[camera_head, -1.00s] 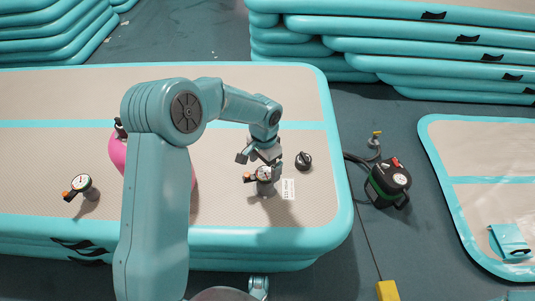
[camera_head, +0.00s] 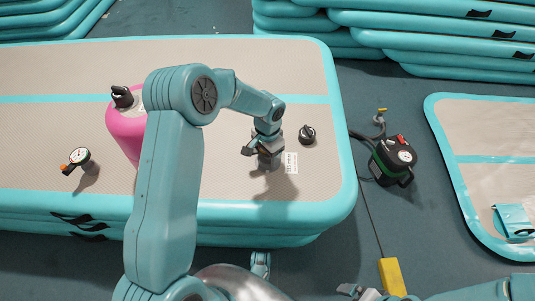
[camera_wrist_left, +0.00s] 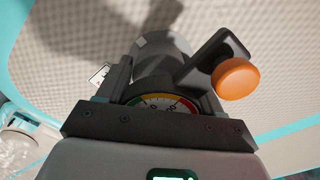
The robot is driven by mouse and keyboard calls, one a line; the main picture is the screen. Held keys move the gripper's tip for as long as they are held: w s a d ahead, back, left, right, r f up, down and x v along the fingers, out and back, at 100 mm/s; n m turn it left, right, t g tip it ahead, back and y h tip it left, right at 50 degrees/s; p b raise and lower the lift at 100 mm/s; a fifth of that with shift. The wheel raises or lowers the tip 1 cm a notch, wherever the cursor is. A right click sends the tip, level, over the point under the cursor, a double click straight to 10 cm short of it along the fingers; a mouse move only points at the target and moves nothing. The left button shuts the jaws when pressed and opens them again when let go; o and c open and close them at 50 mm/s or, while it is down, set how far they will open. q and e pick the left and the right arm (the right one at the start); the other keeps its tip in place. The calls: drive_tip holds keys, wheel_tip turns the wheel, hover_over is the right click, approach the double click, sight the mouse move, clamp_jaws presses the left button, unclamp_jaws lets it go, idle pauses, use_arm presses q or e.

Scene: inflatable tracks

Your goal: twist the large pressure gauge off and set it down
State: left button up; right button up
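A pressure gauge with a coloured dial (camera_wrist_left: 160,103) and an orange knob (camera_wrist_left: 236,79) is between the fingers of my left gripper in the left wrist view. A grey cylindrical part (camera_wrist_left: 162,60) shows beyond the dial. In the head view my left gripper (camera_head: 262,156) is down over this gauge, which it mostly hides, on the inflatable track (camera_head: 230,190). Whether the fingers press on it is unclear. A second gauge (camera_head: 79,156) with an orange knob stands at the left. My right gripper (camera_head: 358,292) is partly visible at the bottom edge, too small to read.
A pink cylinder (camera_head: 122,132) with a black top stands behind my left arm. A black knob-like part (camera_head: 307,134) and a white label (camera_head: 291,162) are right of my gripper. A pump (camera_head: 392,160) and a yellow block (camera_head: 392,276) are on the floor.

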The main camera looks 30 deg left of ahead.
use_arm(q)
drive_tip(key=shift+c, duration=1)
drive_tip(key=shift+f+n+b, duration=0.1)
drive_tip(key=shift+n+b, duration=0.2)
drive_tip(key=shift+n, duration=0.1)
drive_tip(key=n+b, duration=0.1)
drive_tip(key=n, duration=0.1)
drive_tip(key=shift+n, duration=0.4)
drive_tip(key=shift+n+b, duration=0.5)
drive_tip(key=shift+n, duration=0.4)
drive_tip(key=shift+n+b, duration=0.65)
drive_tip(key=shift+n, duration=0.45)
drive_tip(key=shift+n+b, duration=0.4)
drive_tip(key=shift+n, duration=1.1)
